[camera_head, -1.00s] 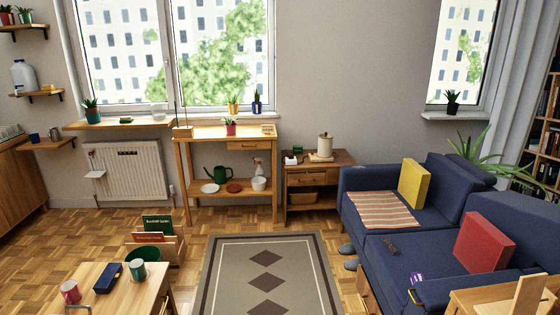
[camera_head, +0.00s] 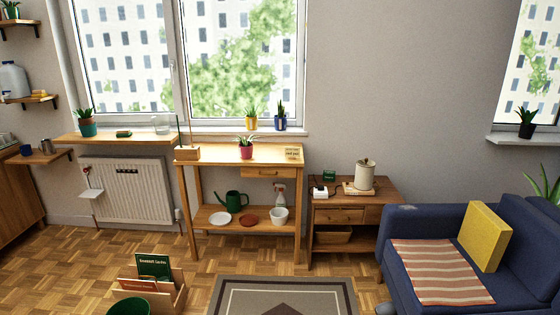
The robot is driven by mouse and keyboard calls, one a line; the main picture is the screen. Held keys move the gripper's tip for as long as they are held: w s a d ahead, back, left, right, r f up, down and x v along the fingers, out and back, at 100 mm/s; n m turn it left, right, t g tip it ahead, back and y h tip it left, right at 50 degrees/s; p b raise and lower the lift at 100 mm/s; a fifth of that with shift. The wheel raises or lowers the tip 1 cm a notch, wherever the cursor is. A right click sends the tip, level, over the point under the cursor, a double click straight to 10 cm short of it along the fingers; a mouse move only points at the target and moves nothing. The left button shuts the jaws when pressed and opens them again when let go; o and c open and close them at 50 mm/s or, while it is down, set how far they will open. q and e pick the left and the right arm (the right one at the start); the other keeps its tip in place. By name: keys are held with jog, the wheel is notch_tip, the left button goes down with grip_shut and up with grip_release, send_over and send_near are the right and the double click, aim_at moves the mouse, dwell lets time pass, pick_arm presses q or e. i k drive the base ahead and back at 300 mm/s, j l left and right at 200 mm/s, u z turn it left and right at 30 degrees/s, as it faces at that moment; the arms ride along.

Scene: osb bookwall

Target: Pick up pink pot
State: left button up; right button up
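A small pink pot (camera_head: 246,152) with a spiky green plant stands upright on the top of a wooden potting table (camera_head: 222,154) below the window. It is near the middle of the tabletop, towards the back. Neither of my grippers shows in the head view, and nothing touches the pot.
A wooden box (camera_head: 187,153) and a small tan sign (camera_head: 292,153) share the tabletop. Yellow (camera_head: 251,121) and blue (camera_head: 280,121) pots stand on the sill behind. A magazine rack (camera_head: 170,289), a green bin (camera_head: 130,307) and a rug (camera_head: 230,296) lie in front. The parquet between is clear.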

aim_at(246, 148)
jog(key=i, duration=1.6)
jog(key=j+u, duration=0.05)
jog(key=j, duration=0.05)
